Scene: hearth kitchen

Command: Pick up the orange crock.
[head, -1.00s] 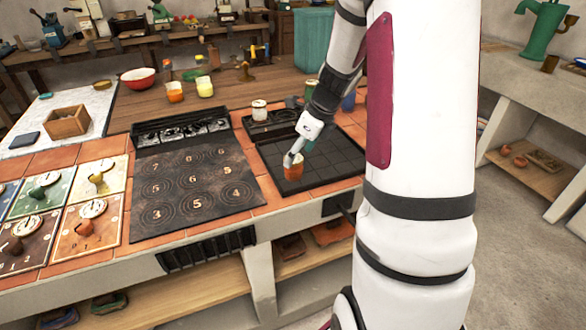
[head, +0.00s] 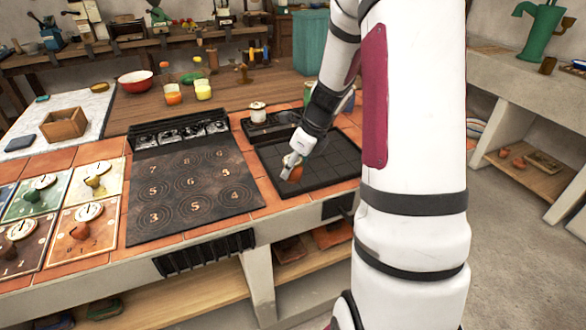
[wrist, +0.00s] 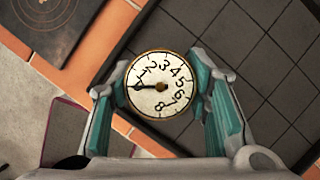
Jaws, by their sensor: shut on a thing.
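The orange crock (head: 294,174) is at the front left part of the black gridded tray (head: 318,180) in the head view. My gripper (head: 297,152) comes down on it from above and is shut on it. In the wrist view the crock's round cream dial lid (wrist: 161,84), with black numbers and a hand, sits between the teal fingers of my gripper (wrist: 162,98). The fingers hide its sides. The crock looks somewhat tilted in the head view. I cannot tell whether its base is clear of the tray.
A black numbered stove plate (head: 190,190) lies left of the tray. A white jar (head: 258,112) stands behind the tray. Coloured cards (head: 85,235) with small crocks and dials lie at the far left. Orange and yellow glasses (head: 203,92) stand on the wooden top.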

